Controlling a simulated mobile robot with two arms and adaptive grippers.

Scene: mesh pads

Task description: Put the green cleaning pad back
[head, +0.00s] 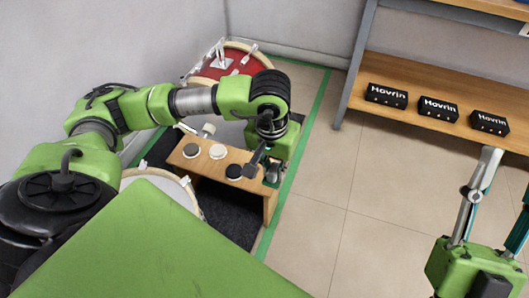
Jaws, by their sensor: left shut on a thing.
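My left gripper (262,167) is over the right end of a small wooden bench, its dark fingers pointing down. It is shut on a dark green pad (270,184), of which only a small part shows below and between the fingers. I cannot tell whether the pad touches the bench top.
A wooden shelf (440,124) with three black "Hovrin" boxes (438,109) stands at the back right. A green-and-grey jointed part (465,266) rises at lower right. The tiled floor between is clear.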

